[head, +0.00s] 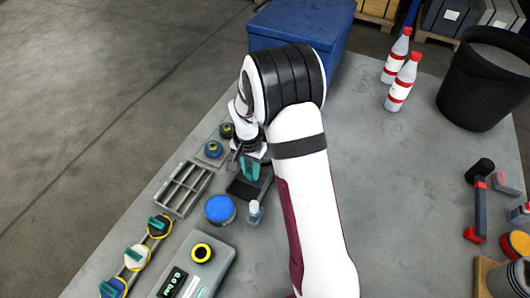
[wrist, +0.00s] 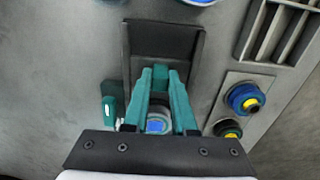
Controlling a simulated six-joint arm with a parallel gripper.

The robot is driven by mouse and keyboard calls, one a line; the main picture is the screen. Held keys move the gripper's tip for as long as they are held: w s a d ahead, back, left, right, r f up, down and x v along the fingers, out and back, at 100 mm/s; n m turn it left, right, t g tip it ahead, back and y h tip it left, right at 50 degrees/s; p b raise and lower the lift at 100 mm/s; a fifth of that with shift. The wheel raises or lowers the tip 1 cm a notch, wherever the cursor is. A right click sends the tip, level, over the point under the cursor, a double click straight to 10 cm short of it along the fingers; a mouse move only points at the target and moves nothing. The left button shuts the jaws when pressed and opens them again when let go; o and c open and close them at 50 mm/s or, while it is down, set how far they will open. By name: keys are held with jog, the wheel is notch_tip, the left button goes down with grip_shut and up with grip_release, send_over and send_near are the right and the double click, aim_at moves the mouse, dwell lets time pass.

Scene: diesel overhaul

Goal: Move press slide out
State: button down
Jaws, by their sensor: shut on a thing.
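The press slide is a dark, shallow tray with raised side walls (head: 240,189). It sits just below my gripper in the head view, and in the wrist view (wrist: 163,40) it stretches ahead of the fingers. My gripper (wrist: 161,76) has teal fingers, which also show in the head view (head: 249,170). The fingertips are closed at the near end of the slide, on a small teal piece there. A round part with a blue centre (wrist: 157,126) shows between the fingers, nearer the palm. My arm hides part of the press area in the head view.
A grey compartment tray (head: 183,189) lies left of the slide. Blue and yellow ringed parts (head: 213,149) sit behind it. A blue round container (head: 219,209) and a small clear bottle (head: 254,211) stand close in front. A blue box (head: 300,25) stands behind my arm.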

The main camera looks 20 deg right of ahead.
jog(key=shift+s+a, duration=1.3)
jog(key=shift+a, duration=0.05)
jog(key=c, duration=0.8)
grip_release()
jog(key=shift+o, duration=0.2)
jog(key=shift+r, duration=2.75)
notch_tip(320, 180, up, 4)
